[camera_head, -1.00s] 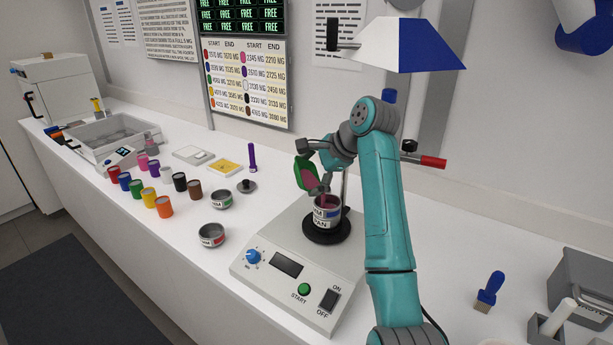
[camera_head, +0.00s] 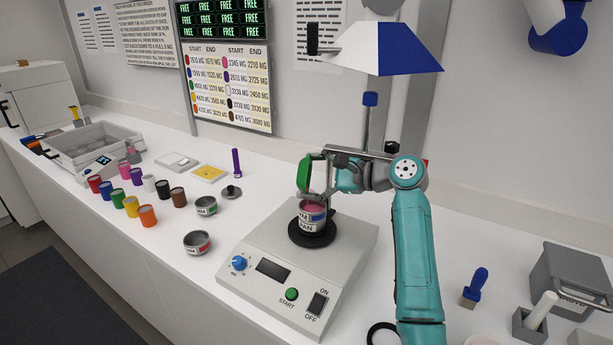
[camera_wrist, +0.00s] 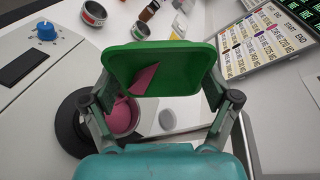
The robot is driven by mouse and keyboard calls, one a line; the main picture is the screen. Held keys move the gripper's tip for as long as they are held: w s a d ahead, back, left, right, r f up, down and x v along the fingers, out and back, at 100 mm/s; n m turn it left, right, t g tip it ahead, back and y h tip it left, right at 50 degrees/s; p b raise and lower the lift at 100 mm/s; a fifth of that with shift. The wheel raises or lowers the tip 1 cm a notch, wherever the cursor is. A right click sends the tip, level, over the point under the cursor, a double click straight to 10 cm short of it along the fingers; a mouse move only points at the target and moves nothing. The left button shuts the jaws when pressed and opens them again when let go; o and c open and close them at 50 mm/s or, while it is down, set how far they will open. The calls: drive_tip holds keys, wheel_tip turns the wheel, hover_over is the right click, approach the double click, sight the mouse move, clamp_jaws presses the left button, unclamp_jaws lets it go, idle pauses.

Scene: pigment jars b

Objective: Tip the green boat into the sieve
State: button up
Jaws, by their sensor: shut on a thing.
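My gripper (camera_wrist: 160,82) is shut on the green boat (camera_wrist: 185,60), with a finger at each side. A small pink patch (camera_wrist: 146,78) shows inside the boat. In the head view the boat (camera_head: 304,175) is steeply tilted just above the sieve (camera_head: 309,224), with my gripper (camera_head: 318,172) at it. The sieve is a small metal pan with a printed label, standing on the black round plate of the shaker. Pink powder (camera_head: 313,207) shows in its top. In the wrist view the sieve (camera_wrist: 122,133) is below the boat, partly hidden by a finger.
The grey shaker (camera_head: 260,300) has a blue knob and a green button. Two small labelled pans (camera_head: 197,243) and several colored jars (camera_head: 147,216) stand to its left. A blue brush (camera_head: 475,287) and grey boxes (camera_head: 575,275) are at right.

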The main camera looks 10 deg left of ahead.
drive_tip(key=shift+d+f+m+t+y, duration=0.25)
drive_tip(key=shift+d+y, duration=0.35)
drive_tip(key=shift+y, duration=0.45)
drive_tip(key=shift+d+f+m+t+y, duration=0.15)
drive_tip(key=shift+d+m+y, duration=0.35)
drive_tip(key=shift+y, duration=0.55)
drive_tip(key=shift+d, duration=0.15)
drive_tip(key=a+h, duration=0.1)
drive_tip(key=h, duration=0.1)
drive_tip(key=a+n+h, duration=0.1)
drive_tip(key=a+h, duration=0.1)
drive_tip(key=h, duration=0.1)
drive_tip(key=a+r+n+g+h, duration=0.1)
drive_tip(key=a+h, duration=0.1)
drive_tip(key=h, duration=0.1)
drive_tip(key=shift+s+a, duration=0.1)
drive_tip(key=a+f+n+h, duration=0.2)
drive_tip(key=a+f+h, duration=0.3)
drive_tip(key=a+h, duration=0.6)
drive_tip(key=shift+s+d+r+h, duration=0.1)
drive_tip(key=shift+d+r+h, duration=0.25)
drive_tip(key=shift+r, duration=0.4)
drive_tip(key=shift+s+d+r+h, duration=0.1)
drive_tip(key=shift+d+r+h, duration=0.3)
drive_tip(key=shift+r, duration=0.35)
drive_tip(key=shift+d+r+h, duration=0.3)
drive_tip(key=shift+r+h, duration=0.05)
drive_tip(key=shift+r, duration=0.4)
